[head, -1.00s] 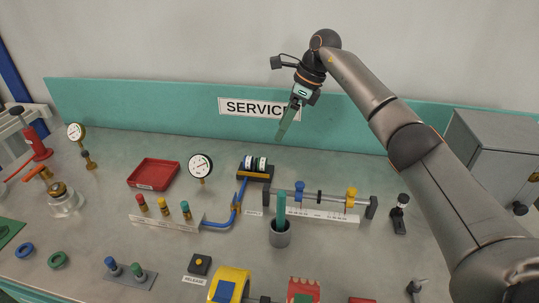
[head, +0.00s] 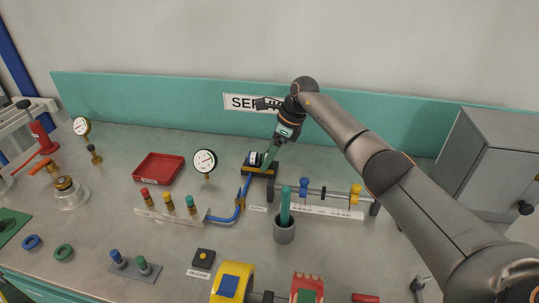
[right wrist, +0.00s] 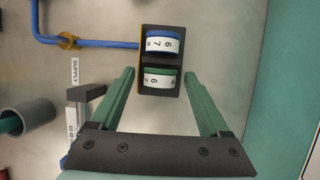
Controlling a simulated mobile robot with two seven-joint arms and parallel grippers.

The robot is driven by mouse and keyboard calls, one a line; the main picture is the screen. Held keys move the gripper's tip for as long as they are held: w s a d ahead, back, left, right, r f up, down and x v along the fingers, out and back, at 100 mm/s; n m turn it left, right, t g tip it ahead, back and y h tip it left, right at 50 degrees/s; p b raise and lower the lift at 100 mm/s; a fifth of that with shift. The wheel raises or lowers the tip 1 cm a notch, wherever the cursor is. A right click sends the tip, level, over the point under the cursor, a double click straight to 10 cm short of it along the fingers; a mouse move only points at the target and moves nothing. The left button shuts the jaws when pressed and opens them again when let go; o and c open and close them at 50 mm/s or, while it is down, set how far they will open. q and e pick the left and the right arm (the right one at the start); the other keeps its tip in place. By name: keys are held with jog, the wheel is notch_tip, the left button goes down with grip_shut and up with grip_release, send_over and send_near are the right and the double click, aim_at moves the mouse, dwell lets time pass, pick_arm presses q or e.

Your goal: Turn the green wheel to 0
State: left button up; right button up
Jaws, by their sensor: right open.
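The wheel counter (right wrist: 143,90) is a dark block with a blue-rimmed and a green-rimmed number wheel. In the right wrist view, the green wheel (right wrist: 158,80) is the nearer one and the blue wheel (right wrist: 166,45) is beyond it. Both white bands show digits that look like 6 and 7. My right gripper (right wrist: 160,73) is open and empty, its green fingers to the left and right of the green wheel with gaps. In the head view, the right gripper (head: 268,156) is over the counter and hides the green wheel. My left gripper is not in view.
A blue pipe (head: 243,193) runs to the left of the counter. A grey cup with a green rod (head: 284,231) and a rail with blue and yellow sliders (head: 330,196) stand in front and to the right. A gauge (head: 205,161) and a red tray (head: 158,168) are left.

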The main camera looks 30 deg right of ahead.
jog(key=c, duration=0.8)
grip_shut()
jog(key=shift+w+f+b, duration=0.1)
jog(key=shift+f+b, duration=0.1)
jog(key=shift+b, duration=0.55)
jog(key=shift+g+b, duration=0.3)
jog(key=shift+b, duration=0.2)
jog(key=shift+d+y+b, duration=0.1)
jog(key=shift+y+b, duration=0.2)
jog(key=shift+b, duration=0.6)
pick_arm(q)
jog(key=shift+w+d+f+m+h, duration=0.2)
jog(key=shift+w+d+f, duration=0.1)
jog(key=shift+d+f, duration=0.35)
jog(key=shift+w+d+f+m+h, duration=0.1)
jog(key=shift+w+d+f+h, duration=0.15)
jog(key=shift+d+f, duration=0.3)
pick_arm(e)
jog(key=shift+r+g, duration=0.2)
jog(key=shift+g, duration=0.1)
